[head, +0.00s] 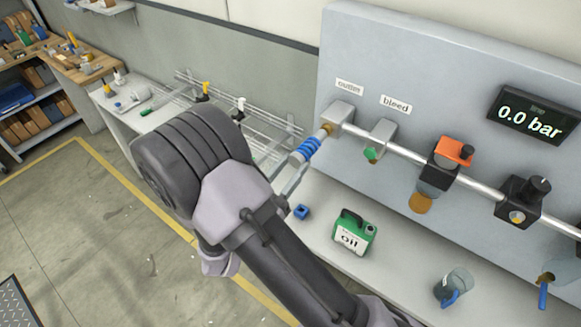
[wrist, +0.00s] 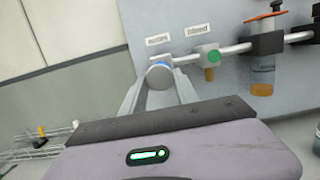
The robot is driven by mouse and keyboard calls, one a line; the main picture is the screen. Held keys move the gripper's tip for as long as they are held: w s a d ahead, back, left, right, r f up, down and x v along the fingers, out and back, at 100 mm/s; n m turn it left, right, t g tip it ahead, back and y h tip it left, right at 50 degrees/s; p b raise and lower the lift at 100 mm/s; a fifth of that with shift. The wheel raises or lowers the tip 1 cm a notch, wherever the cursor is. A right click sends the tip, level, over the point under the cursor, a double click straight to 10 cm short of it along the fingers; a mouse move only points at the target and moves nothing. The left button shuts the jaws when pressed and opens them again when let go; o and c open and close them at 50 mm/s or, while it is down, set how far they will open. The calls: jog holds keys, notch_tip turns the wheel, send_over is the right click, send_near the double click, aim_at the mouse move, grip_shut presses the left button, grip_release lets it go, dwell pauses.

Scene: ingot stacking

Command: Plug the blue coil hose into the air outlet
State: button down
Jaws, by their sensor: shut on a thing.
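The blue coil hose (head: 308,148) is a short blue coil with a light grey end, held up near the wall panel. The air outlet (head: 341,112) is a grey block under the "outlet" label, with a brass fitting (head: 327,129) facing the hose. The hose's far end is at the fitting and looks in line with it; I cannot tell whether they are joined. My gripper (head: 297,161) is shut on the hose's near end. In the wrist view, the round grey hose end (wrist: 160,76) sits between my fingers and hides most of the outlet.
A green-tipped "bleed" block (head: 380,136) is right of the outlet on the pipe. Further along are an orange-handled unit (head: 449,155) and a black regulator (head: 518,202). The display (head: 534,114) reads 0.0 bar.

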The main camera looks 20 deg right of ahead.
jog(key=shift+w+d, duration=0.2)
jog(key=shift+d, duration=0.05)
dwell(0.3)
jog(key=c, duration=1.1)
grip_release()
jog(key=shift+w+d, duration=0.1)
jog(key=shift+d, duration=0.05)
jog(key=shift+v, duration=1.6)
jog(key=o, duration=0.5)
